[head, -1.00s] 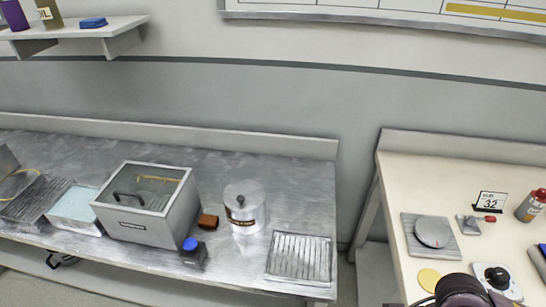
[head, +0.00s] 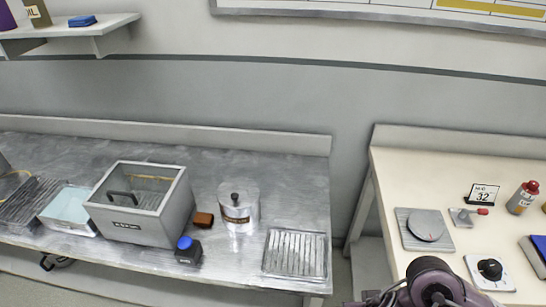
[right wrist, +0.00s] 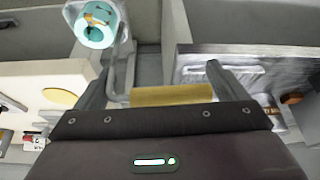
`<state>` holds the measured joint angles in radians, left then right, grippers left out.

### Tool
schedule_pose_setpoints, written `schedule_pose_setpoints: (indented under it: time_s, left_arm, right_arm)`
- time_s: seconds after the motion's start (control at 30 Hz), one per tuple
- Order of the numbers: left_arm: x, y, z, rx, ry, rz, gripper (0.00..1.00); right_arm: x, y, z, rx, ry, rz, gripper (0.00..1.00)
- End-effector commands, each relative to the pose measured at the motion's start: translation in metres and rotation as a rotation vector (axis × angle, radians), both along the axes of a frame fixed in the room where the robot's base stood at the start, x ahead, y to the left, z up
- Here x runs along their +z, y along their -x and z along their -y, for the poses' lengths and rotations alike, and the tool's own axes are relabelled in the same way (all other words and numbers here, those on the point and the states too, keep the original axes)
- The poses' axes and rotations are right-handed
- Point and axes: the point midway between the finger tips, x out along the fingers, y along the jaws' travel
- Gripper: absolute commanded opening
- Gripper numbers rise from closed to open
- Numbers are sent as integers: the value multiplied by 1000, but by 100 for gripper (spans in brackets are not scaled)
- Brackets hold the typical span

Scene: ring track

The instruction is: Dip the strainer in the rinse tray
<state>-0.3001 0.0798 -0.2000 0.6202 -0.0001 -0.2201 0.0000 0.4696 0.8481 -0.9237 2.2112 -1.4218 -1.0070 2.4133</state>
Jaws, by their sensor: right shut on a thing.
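The strainer shows in the right wrist view as a grey metal holder (right wrist: 128,62) with a turquoise ring-shaped piece (right wrist: 95,36) at its upper end. My right gripper (right wrist: 165,82) is shut on its tan handle (right wrist: 172,96), which lies across between the fingers. In the head view only my purple right arm shows at the bottom right; its fingertips are out of sight. A shallow tray of pale blue liquid (head: 68,229), which looks like the rinse tray, stands on the metal bench at the left, apart from the strainer. My left gripper is not in view.
Beside the tray stand a grey box with a black handle (head: 138,226) and a dark ribbed rack (head: 28,205). A metal canister (head: 238,208), a blue-capped bottle (head: 188,252) and a ribbed drain plate (head: 295,254) are farther right. A gap separates this bench from the cream table (head: 400,170).

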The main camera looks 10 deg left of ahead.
Motion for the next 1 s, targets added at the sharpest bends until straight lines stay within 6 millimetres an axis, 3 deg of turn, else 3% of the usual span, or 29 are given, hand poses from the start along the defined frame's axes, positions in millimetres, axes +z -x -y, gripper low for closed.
schedule_pose_setpoints:
  time_s: [0.7, 1.0]
  left_arm:
    - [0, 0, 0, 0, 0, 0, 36]
    - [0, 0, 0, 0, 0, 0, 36]
  right_arm:
    - [8, -7, -11, 18, 1, 5, 47]
    - [6, -6, -3, -12, 0, 0, 47]
